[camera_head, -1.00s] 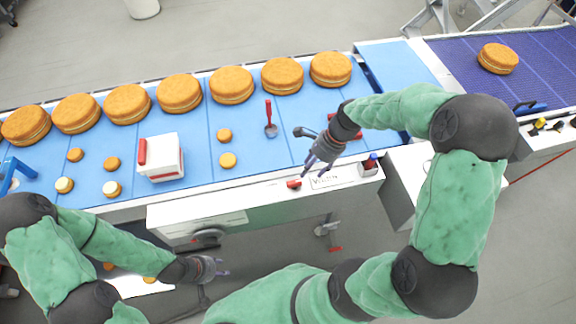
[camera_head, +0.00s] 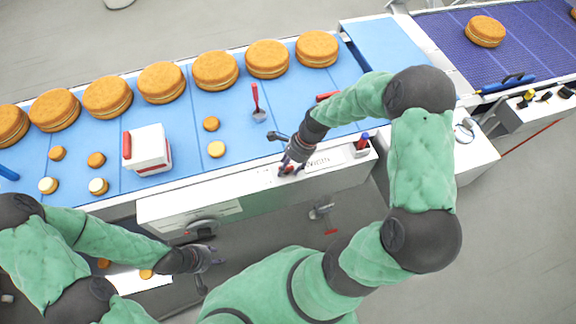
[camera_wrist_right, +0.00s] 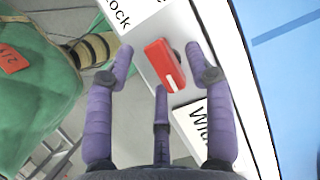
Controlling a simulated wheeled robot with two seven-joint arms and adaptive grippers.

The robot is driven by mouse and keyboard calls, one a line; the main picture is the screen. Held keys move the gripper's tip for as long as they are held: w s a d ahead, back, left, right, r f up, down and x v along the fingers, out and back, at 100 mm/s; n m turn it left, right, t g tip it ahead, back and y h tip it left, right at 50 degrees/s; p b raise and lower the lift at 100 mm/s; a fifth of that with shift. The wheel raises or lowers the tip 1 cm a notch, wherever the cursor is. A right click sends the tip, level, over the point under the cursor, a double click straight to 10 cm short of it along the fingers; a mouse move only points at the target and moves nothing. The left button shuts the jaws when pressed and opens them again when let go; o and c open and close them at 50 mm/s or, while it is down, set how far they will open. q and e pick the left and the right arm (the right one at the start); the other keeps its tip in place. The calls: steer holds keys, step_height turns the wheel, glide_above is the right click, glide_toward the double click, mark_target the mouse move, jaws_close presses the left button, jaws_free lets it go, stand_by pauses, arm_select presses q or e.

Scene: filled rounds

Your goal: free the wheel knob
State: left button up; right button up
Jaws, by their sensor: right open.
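A small red knob (camera_wrist_right: 165,65) with a white line sits on the sloped white panel (camera_wrist_right: 190,30), beside a label ending in "ock" and another beginning "Wid". My right gripper (camera_wrist_right: 158,68) is open, its purple fingers on both sides of the red knob; I cannot tell whether they touch it. In the head view my right gripper (camera_head: 288,168) is over the panel and mostly covers the knob. A round grey handwheel (camera_head: 201,229) is on the housing front below. My left gripper (camera_head: 208,260) is near that wheel, empty; its finger opening is unclear.
A blue conveyor (camera_head: 230,110) carries a row of large sandwich rounds (camera_head: 215,70), several small rounds (camera_head: 216,149), a white box (camera_head: 148,150) and a red-handled scoop (camera_head: 257,103). A red-and-blue item (camera_head: 361,145) stands right of the label. A purple belt (camera_head: 530,60) lies at the right.

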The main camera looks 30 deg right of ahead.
jaws_close()
steer(key=shift+n, duration=0.3)
steer(key=n+g+p, duration=0.1)
steer(key=n, duration=0.2)
steer(key=shift+w+p, duration=0.15)
steer(key=shift+p, duration=0.15)
steer(key=n+g, duration=0.1)
steer(key=n, duration=0.1)
steer(key=n+g+p, duration=0.1)
steer(key=n, duration=0.1)
steer(key=shift+w+d+n+h, duration=0.15)
steer(key=shift+n+h, duration=0.15)
steer(key=n+g+h, duration=0.1)
steer(key=n, duration=0.3)
steer(key=shift+w+n, duration=0.15)
steer(key=shift+n, duration=0.15)
steer(key=n, duration=0.2)
steer(key=n+g+h, duration=0.1)
steer(key=n, duration=0.1)
steer(key=shift+w+n+h, duration=0.15)
steer(key=shift+n+h, duration=0.15)
steer(key=shift+n, duration=0.4)
